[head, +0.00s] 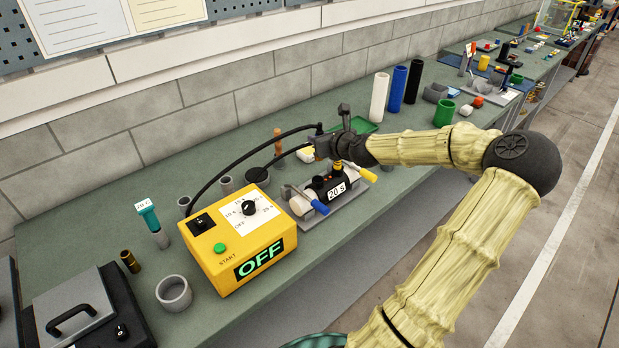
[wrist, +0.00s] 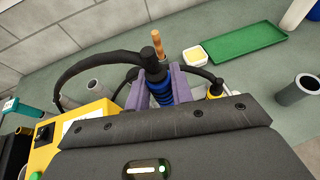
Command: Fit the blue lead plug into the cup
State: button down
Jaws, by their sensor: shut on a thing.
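My gripper (wrist: 160,92) is shut on the blue lead plug (wrist: 157,88), purple fingers on either side. The plug's black cap and cable rise above the fingers, and its lower end is hidden behind my gripper body in the wrist view. In the head view my gripper (head: 322,146) is above the bench behind the black unit marked "20 s" (head: 325,186); the blue plug is hidden there. A yellow plug (head: 338,167) stands on that unit and also shows in the wrist view (wrist: 216,89). I cannot tell which cup is meant; no socket shows beneath the plug.
A yellow control box (head: 228,266) reading OFF stands left of the unit, with black cables (head: 232,158) arching from it. Clamps with blue and yellow handles flank the unit. Grey cups (head: 174,292), a green tray (wrist: 236,52) and upright tubes (head: 379,96) stand around.

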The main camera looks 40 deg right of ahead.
jog(key=shift+w, duration=0.25)
jog(key=shift+s, duration=0.1)
jog(key=shift+r, duration=0.1)
jog(key=shift+f+p, duration=0.45)
jog(key=shift+f, duration=2.7)
jog(key=shift+a+f+p, duration=0.1)
jog(key=shift+f+p, duration=0.25)
jog(key=shift+f, duration=1.55)
jog(key=shift+f, duration=0.1)
